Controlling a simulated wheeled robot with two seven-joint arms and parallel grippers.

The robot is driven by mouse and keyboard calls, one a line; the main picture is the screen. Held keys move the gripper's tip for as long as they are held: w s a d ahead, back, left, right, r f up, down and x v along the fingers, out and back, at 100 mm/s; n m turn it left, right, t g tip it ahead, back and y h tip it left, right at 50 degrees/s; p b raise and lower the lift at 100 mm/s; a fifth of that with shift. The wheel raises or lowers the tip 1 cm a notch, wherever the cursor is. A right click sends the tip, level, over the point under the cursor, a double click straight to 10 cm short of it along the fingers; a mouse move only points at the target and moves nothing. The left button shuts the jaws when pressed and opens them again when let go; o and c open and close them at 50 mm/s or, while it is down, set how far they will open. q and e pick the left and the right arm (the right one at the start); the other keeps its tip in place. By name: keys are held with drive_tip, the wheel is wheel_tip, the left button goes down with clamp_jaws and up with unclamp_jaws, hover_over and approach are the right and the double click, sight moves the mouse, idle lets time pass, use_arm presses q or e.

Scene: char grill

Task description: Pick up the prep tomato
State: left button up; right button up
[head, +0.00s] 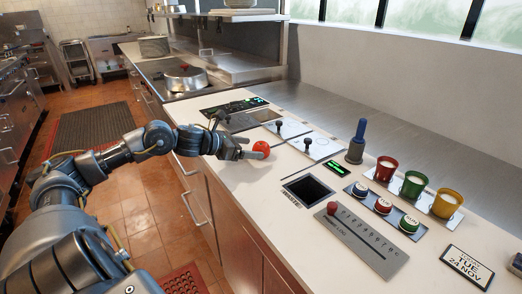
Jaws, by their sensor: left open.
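The prep tomato (261,147) is a small red ball near the front edge of the white counter (240,181). My left gripper (247,149) is open, low over the counter and just left of the tomato. Its fingers point toward the tomato. At this size I cannot tell whether a finger touches it. My right gripper is not in view.
Behind the tomato are panels with black knobs (307,144). To the right are a square black opening (308,189), a grey slider panel (362,240), coloured buttons (383,205), several candle cups (414,184) and a blue-handled tool (358,141). A lidded pan (186,79) stands farther back.

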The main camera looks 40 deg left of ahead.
sight(254, 148)
use_arm(q)
drive_tip(key=shift+p+x, duration=0.5)
drive_tip(key=shift+x, duration=0.35)
drive_tip(key=shift+p+x, duration=0.35)
drive_tip(key=shift+x, duration=0.8)
drive_tip(key=shift+w+d+f, duration=0.25)
drive_tip(key=shift+w+f, duration=0.1)
drive_tip(key=shift+w, duration=0.05)
drive_tip(key=c, duration=1.1)
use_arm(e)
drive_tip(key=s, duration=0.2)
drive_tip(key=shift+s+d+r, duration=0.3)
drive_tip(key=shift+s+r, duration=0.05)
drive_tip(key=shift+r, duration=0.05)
